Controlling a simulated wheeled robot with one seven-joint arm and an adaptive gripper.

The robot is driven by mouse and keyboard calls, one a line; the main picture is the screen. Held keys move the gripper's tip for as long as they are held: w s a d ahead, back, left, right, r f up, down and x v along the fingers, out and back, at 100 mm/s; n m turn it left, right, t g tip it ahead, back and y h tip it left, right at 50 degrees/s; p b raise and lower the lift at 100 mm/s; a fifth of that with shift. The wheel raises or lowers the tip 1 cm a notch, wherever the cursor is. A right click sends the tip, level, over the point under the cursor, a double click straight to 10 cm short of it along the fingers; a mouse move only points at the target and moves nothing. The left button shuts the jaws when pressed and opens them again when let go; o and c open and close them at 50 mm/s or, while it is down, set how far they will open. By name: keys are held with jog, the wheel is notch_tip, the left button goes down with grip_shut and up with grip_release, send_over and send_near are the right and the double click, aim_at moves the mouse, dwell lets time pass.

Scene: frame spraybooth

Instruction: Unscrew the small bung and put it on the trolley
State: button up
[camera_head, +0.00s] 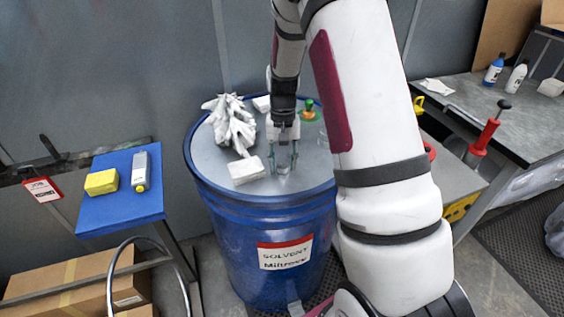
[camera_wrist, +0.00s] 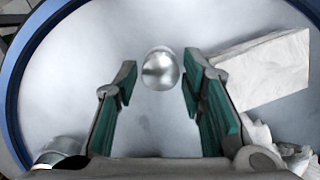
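The small bung (camera_wrist: 161,69) is a shiny silver round cap on the pale grey top of a blue solvent drum (camera_head: 265,215). In the wrist view it lies between and slightly beyond the fingertips of my gripper (camera_wrist: 158,82), with a gap on both sides. My gripper (camera_head: 284,158) is open and points down over the front of the drum lid; its green-padded fingers hold nothing. In the head view the fingers mostly hide the bung. A blue-topped stand (camera_head: 125,208) at the left may be the trolley, but I cannot tell for sure.
On the lid are a white block (camera_head: 247,170), crumpled white cloth (camera_head: 232,125) and a green-and-orange item (camera_head: 308,110). The blue stand bears a yellow block (camera_head: 101,182) and a grey bottle (camera_head: 140,171); its front is bare. A grey bench (camera_head: 465,100) stands right.

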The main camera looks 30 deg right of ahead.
jog(key=m, duration=0.5)
jog(key=m+t, duration=0.1)
jog(key=m, duration=0.4)
jog(key=shift+s+y, duration=0.15)
jog(key=shift+y, duration=0.15)
jog(key=m, duration=0.6)
jog(key=shift+t+p, duration=0.3)
jog(key=shift+t, duration=0.1)
jog(key=m, duration=0.5)
jog(key=shift+s+p, duration=0.1)
jog(key=shift+p, duration=0.25)
jog(key=c, duration=0.8)
jog(key=n, duration=0.3)
jog(key=shift+n, duration=0.3)
jog(key=shift+n+b, duration=0.3)
jog(key=shift+n, duration=0.2)
